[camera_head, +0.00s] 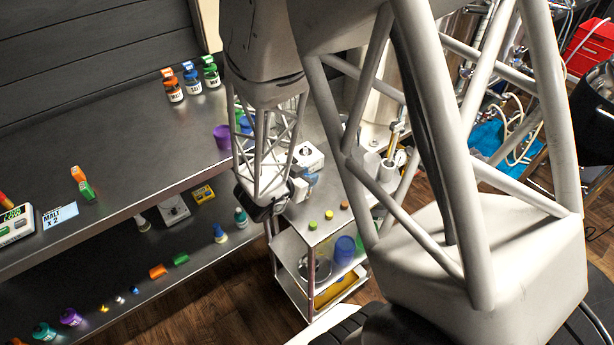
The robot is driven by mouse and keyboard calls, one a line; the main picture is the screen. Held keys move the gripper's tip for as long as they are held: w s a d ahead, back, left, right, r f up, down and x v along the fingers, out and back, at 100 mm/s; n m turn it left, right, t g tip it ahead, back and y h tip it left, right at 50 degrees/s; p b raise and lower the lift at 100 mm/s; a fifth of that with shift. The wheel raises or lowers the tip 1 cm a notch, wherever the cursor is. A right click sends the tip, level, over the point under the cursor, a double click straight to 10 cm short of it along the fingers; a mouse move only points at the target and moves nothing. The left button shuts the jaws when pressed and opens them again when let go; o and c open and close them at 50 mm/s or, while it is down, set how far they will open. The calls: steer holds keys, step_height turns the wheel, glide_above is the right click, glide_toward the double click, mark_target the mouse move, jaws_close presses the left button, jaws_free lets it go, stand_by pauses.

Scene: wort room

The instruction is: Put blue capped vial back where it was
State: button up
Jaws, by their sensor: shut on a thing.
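My gripper (302,187) hangs at the end of my arm by the small cart, right of the bench's front edge. It is small in the picture and partly hidden by my own wrist. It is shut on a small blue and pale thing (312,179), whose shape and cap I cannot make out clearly. A blue-capped vial (191,79) with a white label stands upright at the back of the bench (130,140), between an orange-capped vial (174,90) and a green-capped vial (211,75). My gripper is well away from that row.
The cart's top (322,228) holds small green, yellow and orange caps and a white box (308,156). A purple cup (222,137) stands at the bench's right end. A "MALT x 2" card (60,215) lies at left. The bench's middle is clear. Small items line the lower shelf.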

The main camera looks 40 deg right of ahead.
steer(key=shift+f, duration=0.1)
steer(key=o, duration=1)
steer(key=v, duration=1.2)
steer(key=shift+r, duration=0.3)
steer(key=shift+w, duration=0.1)
stand_by(0.5)
